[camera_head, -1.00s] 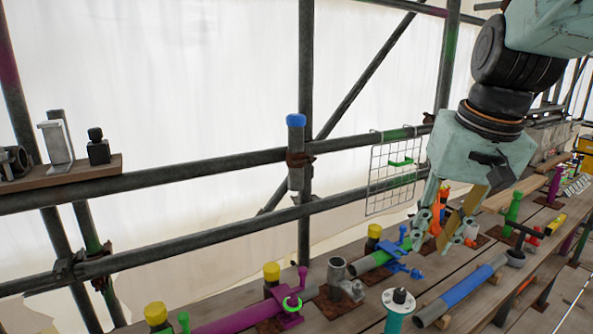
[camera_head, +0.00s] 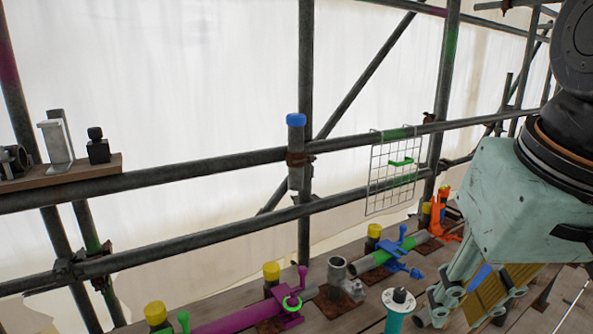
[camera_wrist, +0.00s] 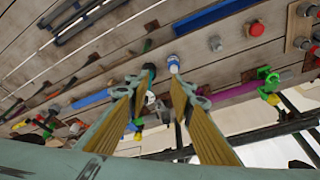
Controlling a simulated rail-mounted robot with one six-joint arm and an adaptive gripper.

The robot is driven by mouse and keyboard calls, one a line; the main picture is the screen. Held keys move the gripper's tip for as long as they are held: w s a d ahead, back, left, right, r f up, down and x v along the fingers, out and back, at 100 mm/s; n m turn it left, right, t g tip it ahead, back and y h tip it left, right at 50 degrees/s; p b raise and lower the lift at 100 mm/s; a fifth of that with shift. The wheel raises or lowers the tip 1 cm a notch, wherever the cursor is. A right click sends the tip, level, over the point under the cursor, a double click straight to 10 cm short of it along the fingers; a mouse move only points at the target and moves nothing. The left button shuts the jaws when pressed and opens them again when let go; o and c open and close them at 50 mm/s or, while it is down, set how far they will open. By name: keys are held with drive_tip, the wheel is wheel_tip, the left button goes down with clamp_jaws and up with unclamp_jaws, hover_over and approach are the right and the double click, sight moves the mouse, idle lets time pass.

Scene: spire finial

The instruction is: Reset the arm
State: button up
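My gripper (camera_head: 468,316) is pale green with tan finger pads and hangs at the lower right of the head view, over the plank deck. In the wrist view its two fingertips (camera_wrist: 160,92) stand apart with a gap between them. Nothing is held in the gap. The deck and its parts show beyond the fingers. My gripper and wrist hide much of the deck's right side there.
Scaffold tubes (camera_head: 180,167) run across the back, with a wire grid (camera_head: 393,184) hanging from one. A purple tube (camera_head: 237,319), a green tube (camera_head: 375,258) and a grey cup-like fitting (camera_head: 337,270) are on the deck. A wooden shelf (camera_head: 110,168) is at left.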

drive_tip(key=s+f, duration=0.1)
drive_tip(key=s, duration=0.5)
drive_tip(key=shift+s+a+f+n, duration=0.2)
drive_tip(key=shift+n, duration=0.1)
